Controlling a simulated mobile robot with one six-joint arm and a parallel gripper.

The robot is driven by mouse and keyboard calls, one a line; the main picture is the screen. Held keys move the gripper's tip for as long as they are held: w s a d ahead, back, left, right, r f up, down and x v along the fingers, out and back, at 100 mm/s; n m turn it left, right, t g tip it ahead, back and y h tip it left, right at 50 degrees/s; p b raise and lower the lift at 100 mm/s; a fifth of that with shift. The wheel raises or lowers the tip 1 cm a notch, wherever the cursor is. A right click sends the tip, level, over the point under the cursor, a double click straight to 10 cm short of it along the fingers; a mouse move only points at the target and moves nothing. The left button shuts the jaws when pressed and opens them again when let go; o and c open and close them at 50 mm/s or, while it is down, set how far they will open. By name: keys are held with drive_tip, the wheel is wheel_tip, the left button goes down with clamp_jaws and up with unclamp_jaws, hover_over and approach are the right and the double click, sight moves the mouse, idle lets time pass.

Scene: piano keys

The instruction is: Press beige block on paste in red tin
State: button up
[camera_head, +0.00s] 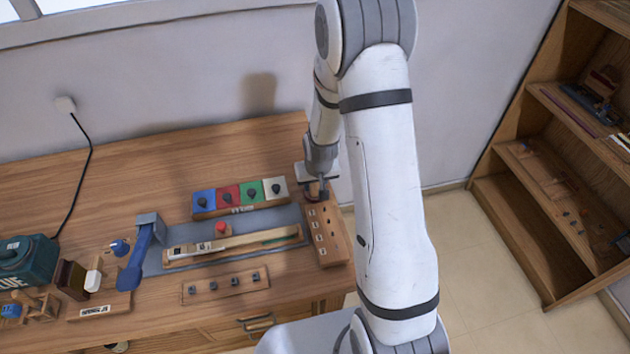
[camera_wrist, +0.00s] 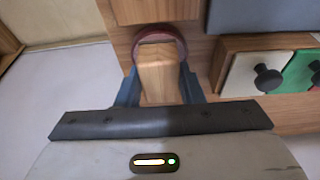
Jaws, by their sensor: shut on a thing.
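The beige block (camera_wrist: 160,84) is held between the two blue fingers of my gripper (camera_wrist: 159,70) in the wrist view. My gripper is shut on its sides. The block's far end lies over the round red tin (camera_wrist: 178,37), inside its rim as seen from above. The paste is hidden beneath the block, and I cannot tell whether the block touches it. In the head view my gripper (camera_head: 321,184) is low at the table's back right corner, and the tin and block are mostly hidden there.
A rack of blue, red, green and white knobbed blocks (camera_head: 240,196) stands close left of my gripper. A slotted wooden board (camera_head: 327,236) lies just in front. A grey tray (camera_head: 180,265) holds a long wooden piece. The table edge is close on the right.

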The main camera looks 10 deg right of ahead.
drive_tip(key=shift+f+b, duration=0.45)
idle(0.9)
drive_tip(key=shift+s+f+b, duration=0.1)
drive_tip(key=shift+b, duration=0.2)
idle(1.4)
drive_tip(key=shift+r+p, duration=1.85)
drive_tip(key=shift+r, duration=1.75)
drive_tip(key=shift+s+f, duration=0.4)
drive_tip(key=shift+f, duration=0.3)
drive_tip(key=shift+s+f, duration=0.4)
drive_tip(key=shift+f, duration=0.25)
